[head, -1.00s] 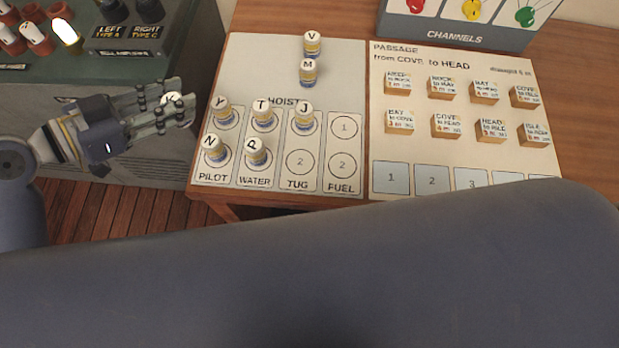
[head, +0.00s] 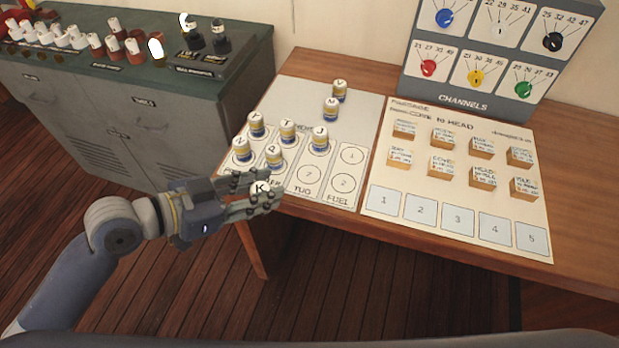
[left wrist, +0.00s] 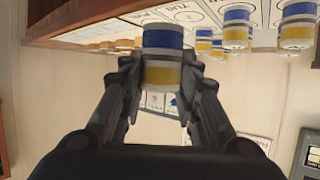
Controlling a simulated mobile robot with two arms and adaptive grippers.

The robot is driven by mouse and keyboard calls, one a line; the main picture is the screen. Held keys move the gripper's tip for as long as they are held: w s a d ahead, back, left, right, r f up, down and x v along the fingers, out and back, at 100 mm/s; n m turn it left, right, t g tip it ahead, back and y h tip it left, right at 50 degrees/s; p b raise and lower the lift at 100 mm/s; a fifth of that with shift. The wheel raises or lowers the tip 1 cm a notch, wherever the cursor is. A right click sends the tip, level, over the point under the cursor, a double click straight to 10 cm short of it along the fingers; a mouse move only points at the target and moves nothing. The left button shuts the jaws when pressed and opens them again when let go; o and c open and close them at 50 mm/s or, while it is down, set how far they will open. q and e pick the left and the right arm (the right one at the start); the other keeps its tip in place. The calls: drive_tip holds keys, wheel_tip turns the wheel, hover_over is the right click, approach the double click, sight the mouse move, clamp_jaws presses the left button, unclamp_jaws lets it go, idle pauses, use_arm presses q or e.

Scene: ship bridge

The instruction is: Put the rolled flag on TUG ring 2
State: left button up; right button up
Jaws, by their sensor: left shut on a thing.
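My left gripper (head: 256,192) is shut on a rolled flag marked K (head: 262,188), just off the near edge of the desk, left of the TUG column. In the left wrist view the held flag (left wrist: 162,65) shows blue and yellow bands between the fingers. TUG ring 2 (head: 310,174) is a bare printed circle on the HOIST sheet (head: 290,92). The flag marked J (head: 320,139) stands on TUG ring 1, just behind it. My right gripper is not in view.
Flags T (head: 288,131) and Q or P (head: 274,156) stand in the WATER column, left of TUG. Two more stand in the PILOT column. Flags V (head: 340,90) and M (head: 332,109) stand at the back. Both FUEL rings are bare. Passage blocks (head: 440,164) stand to the right.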

use_arm(q)
drive_tip(key=s+d, duration=0.3)
drive_tip(key=d, duration=0.1)
drive_tip(key=shift+g+h, duration=0.3)
drive_tip(key=w+d+p, duration=0.1)
drive_tip(key=w, duration=0.4)
drive_tip(key=w+d+f+p, duration=0.1)
drive_tip(key=w+d, duration=0.1)
drive_tip(key=w, duration=0.3)
drive_tip(key=w+d+f, duration=0.1)
drive_tip(key=w, duration=0.4)
drive_tip(key=shift+d+f+p, duration=0.2)
drive_tip(key=shift+p, duration=0.2)
drive_tip(key=shift+f, duration=0.1)
wheel_tip(320, 180, down, 3)
drive_tip(key=shift+p, duration=0.35)
drive_tip(key=shift+f, duration=0.2)
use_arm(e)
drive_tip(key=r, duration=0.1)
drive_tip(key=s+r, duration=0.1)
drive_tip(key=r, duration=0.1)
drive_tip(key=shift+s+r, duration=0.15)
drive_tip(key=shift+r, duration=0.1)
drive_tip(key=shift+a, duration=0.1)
use_arm(q)
drive_tip(key=shift+f, duration=0.2)
drive_tip(key=o, duration=0.7)
drive_tip(key=shift+c, duration=0.2)
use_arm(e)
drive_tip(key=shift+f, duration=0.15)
